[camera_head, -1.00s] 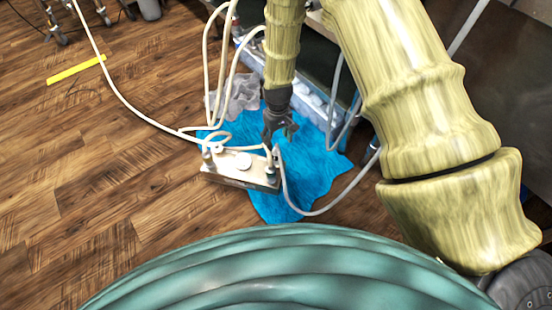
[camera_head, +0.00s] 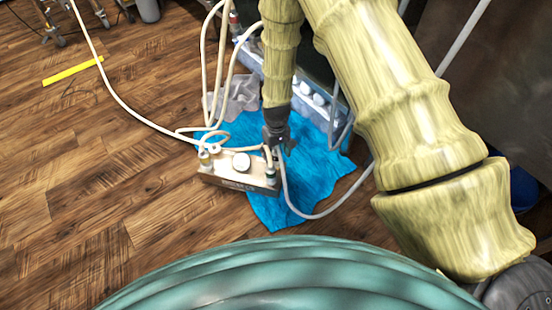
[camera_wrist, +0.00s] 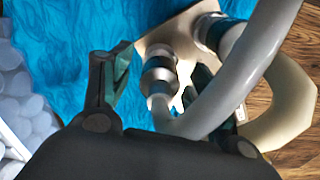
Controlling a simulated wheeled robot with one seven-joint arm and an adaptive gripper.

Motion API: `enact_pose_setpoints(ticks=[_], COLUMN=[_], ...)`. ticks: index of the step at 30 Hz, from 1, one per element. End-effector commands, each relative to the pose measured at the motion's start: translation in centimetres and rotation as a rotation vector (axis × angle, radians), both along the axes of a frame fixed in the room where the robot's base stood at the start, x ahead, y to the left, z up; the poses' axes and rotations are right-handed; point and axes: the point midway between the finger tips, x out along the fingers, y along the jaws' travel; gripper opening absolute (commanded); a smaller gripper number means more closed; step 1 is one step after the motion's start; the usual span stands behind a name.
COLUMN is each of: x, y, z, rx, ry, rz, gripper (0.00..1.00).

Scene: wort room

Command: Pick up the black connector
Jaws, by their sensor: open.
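A metal block (camera_head: 228,184) with a round white cap and hose fittings lies partly on a blue cloth. A dark connector (camera_head: 271,175) stands at its right end. In the wrist view, a grey-and-dark fitting (camera_wrist: 159,72) with a light hose sits between my fingers; it appears to be this connector. My gripper (camera_head: 278,142) is just above and behind the block's right end. In the wrist view, my gripper (camera_wrist: 160,68) is open, one finger on each side of the fitting. The hose partly hides the right finger, and I cannot tell whether either finger touches.
The blue cloth (camera_head: 318,167) covers the wooden floor around the block. Pale hoses (camera_head: 132,112) loop behind and left of it. A clear plastic bag (camera_head: 240,95) and a container with white caps (camera_head: 319,99) are behind.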

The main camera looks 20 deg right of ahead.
Motion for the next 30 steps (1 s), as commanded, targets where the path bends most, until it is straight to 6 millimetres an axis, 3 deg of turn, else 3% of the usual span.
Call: enact_pose_setpoints(ticks=[3, 12, 21, 30], x=[-0.05, -0.01, -0.01, 0.01], y=[-0.02, -0.01, -0.01, -0.02], z=[-1.65, -1.76, -1.76, -1.57], rx=[0.0, 0.0, 0.0, 0.0], ry=[0.001, 0.0, 0.0, 0.0], rz=[0.0, 0.001, 0.001, 0.001], gripper=[0.6, 0.6, 0.09, 0.09])
